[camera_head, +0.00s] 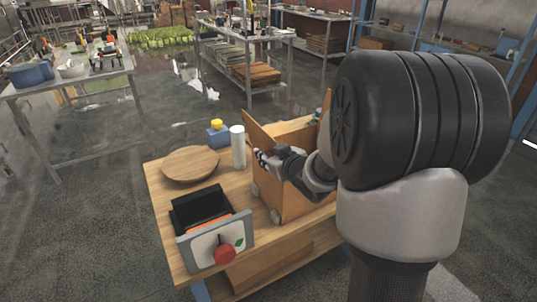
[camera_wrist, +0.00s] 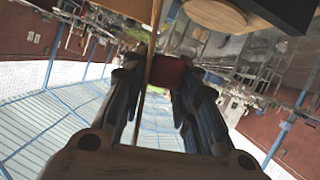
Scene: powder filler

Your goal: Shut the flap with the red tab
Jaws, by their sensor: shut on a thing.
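The wooden box (camera_head: 290,197) stands on the table with flaps standing up from its top. One flap (camera_head: 262,136) leans outward at the left, beside my gripper (camera_head: 266,158). In the wrist view, a thin flap seen edge-on (camera_wrist: 152,62) and its red tab (camera_wrist: 169,72) are between the fingers of my gripper (camera_wrist: 160,85), which is shut on them. The red tab is hidden in the head view. My arm covers the right part of the box and much of its opening.
Metal shelves (camera_head: 247,40) stand behind.

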